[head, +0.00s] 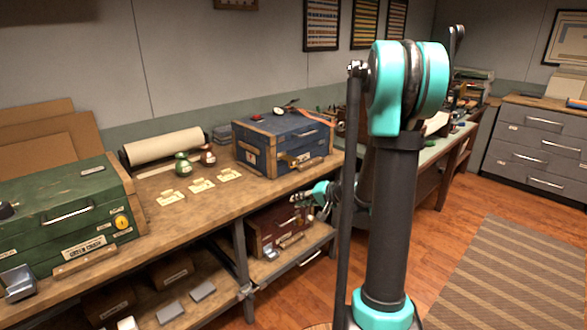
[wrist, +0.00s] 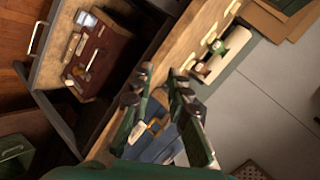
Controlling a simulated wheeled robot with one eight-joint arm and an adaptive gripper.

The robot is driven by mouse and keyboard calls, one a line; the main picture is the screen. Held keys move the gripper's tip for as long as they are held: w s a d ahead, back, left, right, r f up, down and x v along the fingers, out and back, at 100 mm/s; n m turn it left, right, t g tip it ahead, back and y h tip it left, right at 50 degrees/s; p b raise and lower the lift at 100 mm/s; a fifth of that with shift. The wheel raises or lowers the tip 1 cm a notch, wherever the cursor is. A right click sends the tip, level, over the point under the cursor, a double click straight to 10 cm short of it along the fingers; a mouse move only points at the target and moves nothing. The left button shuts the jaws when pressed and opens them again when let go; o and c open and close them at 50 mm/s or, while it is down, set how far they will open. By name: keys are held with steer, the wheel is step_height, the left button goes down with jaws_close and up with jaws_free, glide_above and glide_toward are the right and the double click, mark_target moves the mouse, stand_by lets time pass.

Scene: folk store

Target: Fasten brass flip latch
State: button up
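A blue chest (head: 305,135) with wooden corners sits on the long workbench. A small brass-coloured piece (head: 284,159) shows on its front; I cannot tell if it is the latch or its position. A dark red-brown case (head: 265,228) stands on the shelf below, with small light and metal parts on its front. My gripper (head: 298,199) is at the bench's front edge, between the chest and the case. In the wrist view, my gripper (wrist: 160,76) is open and empty, its fingers apart. The blue chest (wrist: 150,150) shows partly behind them, and the case (wrist: 100,62) lies to the left.
A green chest (head: 60,200) stands at the bench's left. Small bottles (head: 183,165), paper tags (head: 201,186) and a paper roll (head: 165,146) lie between the chests. Grey drawers (head: 540,145) stand at right. The floor by the striped rug (head: 510,275) is clear.

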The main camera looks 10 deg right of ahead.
steer(key=w+d+f+m+t+y, duration=0.25)
steer(key=w+d+m+t, duration=0.4)
steer(key=w+d, duration=0.6)
steer(key=shift+n, duration=0.25)
steer(key=x, duration=1.3)
steer(key=r+x, duration=0.1)
steer(key=x, duration=0.5)
steer(key=shift+w+r, duration=0.1)
steer(key=shift+w, duration=0.1)
steer(key=shift+c, duration=0.4)
jaws_close()
